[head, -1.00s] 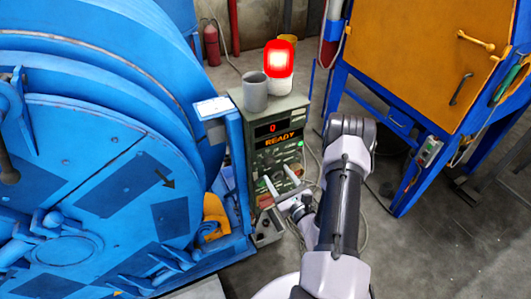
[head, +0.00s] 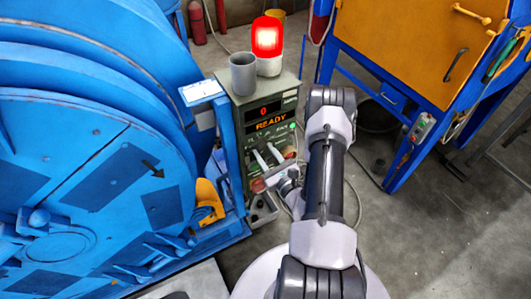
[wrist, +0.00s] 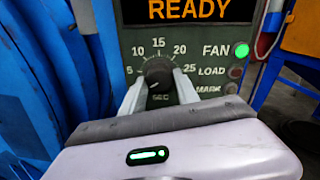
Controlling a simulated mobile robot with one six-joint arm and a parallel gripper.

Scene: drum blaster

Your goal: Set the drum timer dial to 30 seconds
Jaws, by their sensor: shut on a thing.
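The timer dial (wrist: 158,72) is a dark round knob on the control panel (wrist: 212,40), seen in the wrist view. Marks 5, 10, 15, 20 and 25 show around it, with SEC below. A 30 mark is not visible. My gripper (wrist: 159,88) has one finger on each side of the knob and is shut on it. In the head view my gripper (head: 263,152) reaches the front of the control box (head: 290,101); the knob is too small to make out there. The knob's exact pointer direction is hard to tell. The display (head: 264,111) reads 0, with READY below.
A lit green FAN light (wrist: 242,50) and unlit LOAD and MARK buttons lie right of the dial. The blue drum machine (head: 70,150) stands close on the left. A grey cup (head: 243,74) and a lit red beacon (head: 267,38) top the box.

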